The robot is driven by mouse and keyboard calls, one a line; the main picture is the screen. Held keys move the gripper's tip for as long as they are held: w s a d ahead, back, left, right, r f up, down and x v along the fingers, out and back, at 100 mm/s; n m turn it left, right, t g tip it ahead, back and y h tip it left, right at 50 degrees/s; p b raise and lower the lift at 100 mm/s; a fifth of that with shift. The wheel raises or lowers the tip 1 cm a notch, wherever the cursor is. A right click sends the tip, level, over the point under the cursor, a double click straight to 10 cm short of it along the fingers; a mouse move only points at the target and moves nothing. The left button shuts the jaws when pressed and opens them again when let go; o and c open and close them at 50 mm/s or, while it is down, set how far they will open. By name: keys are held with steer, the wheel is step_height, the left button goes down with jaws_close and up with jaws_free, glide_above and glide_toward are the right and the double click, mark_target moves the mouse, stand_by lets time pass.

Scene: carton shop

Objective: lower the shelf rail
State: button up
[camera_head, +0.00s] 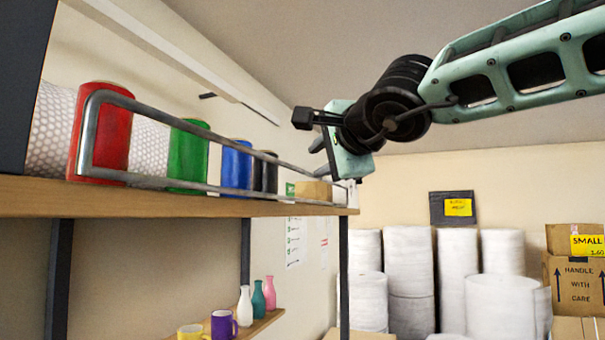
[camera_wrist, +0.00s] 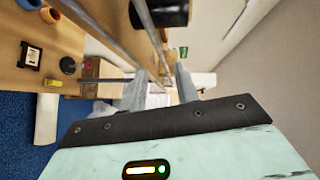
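The shelf rail (camera_head: 213,135) is a grey metal loop along the front edge of the upper wooden shelf (camera_head: 180,205). It stands upright, its top bar in front of the coloured rolls. My gripper (camera_head: 319,158) is near the far right end of the rail. In the wrist view my gripper (camera_wrist: 160,82) has its two fingers apart. A bar of the rail (camera_wrist: 152,30) runs down the picture toward the gap between them. I cannot tell whether either finger touches it.
Red (camera_head: 112,135), green (camera_head: 187,158), blue (camera_head: 235,168) and black (camera_head: 265,172) rolls stand behind the rail, with a small box (camera_head: 313,191). A lower shelf (camera_head: 262,325) holds mugs and bottles. White rolls (camera_head: 408,275) and cartons (camera_head: 574,285) stand at the back right.

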mark_target(304, 171)
steer(key=x, duration=0.8)
steer(key=shift+w+a+f+p, duration=0.1)
steer(key=shift+w+p, duration=0.25)
jaws_close()
